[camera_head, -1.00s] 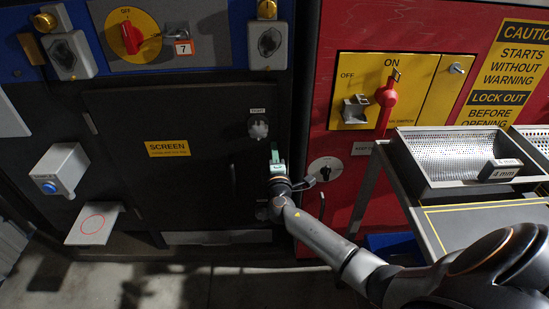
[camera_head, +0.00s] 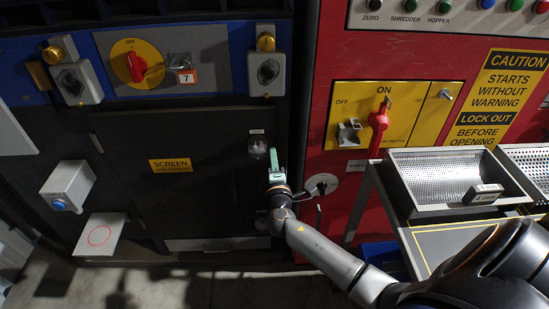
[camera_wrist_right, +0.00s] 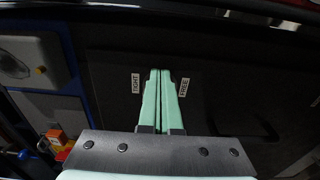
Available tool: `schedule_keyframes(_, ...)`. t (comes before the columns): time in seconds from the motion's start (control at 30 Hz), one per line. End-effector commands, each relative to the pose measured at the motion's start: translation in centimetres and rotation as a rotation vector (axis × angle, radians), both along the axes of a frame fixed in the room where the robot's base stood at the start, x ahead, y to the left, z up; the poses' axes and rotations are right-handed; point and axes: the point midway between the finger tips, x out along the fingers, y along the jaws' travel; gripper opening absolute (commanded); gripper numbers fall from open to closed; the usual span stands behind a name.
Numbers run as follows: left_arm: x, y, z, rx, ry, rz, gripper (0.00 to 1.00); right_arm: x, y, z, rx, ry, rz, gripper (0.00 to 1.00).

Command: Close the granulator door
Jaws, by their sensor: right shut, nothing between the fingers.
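The granulator door (camera_head: 150,200) is the dark panel with the yellow SCREEN label (camera_head: 170,165) in the head view. It looks about flush with the machine front; I cannot tell whether a small gap remains. A round grey knob (camera_head: 258,147) sits at its upper right. My right gripper (camera_head: 274,154) is just right of this knob, pointing up, with its green fingers shut and empty. In the right wrist view the shut fingers (camera_wrist_right: 162,75) lie between the TIGHT label (camera_wrist_right: 136,84) and the FREE label (camera_wrist_right: 184,87) and hide what is behind them. My left gripper is not in view.
A red switch (camera_head: 379,120) on a yellow plate is on the red cabinet at right. A perforated tray (camera_head: 412,178) stands on a bench below it. A grey box with a blue button (camera_head: 68,185) juts out left of the door. Floor shows below.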

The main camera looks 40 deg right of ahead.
Motion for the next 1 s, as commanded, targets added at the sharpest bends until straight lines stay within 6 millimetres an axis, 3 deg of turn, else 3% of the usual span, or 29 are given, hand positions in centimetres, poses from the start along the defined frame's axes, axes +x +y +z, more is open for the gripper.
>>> schedule_keyframes(0.03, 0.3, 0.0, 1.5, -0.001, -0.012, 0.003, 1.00, -0.6, 0.5, 1.4, 0.002, 0.002, 0.002, 0.00)
schedule_keyframes(0.1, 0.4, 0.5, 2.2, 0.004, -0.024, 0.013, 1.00, -1.5, 1.0, 2.2, 0.003, 0.004, 0.003, 0.00)
schedule_keyframes(0.3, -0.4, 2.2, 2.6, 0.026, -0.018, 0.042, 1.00, -5.3, 3.4, 3.7, 0.005, 0.005, 0.001, 0.00)
schedule_keyframes(0.53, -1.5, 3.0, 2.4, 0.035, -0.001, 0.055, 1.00, -8.0, 5.1, 4.8, 0.004, 0.005, 0.001, 0.00)
schedule_keyframes(0.87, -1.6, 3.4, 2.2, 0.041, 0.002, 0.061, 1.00, -8.7, 5.6, 5.0, 0.008, 0.007, 0.002, 0.00)
schedule_keyframes(1.0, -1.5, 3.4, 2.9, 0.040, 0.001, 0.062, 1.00, -9.6, 6.0, 3.2, 0.100, 0.060, 0.021, 0.00)
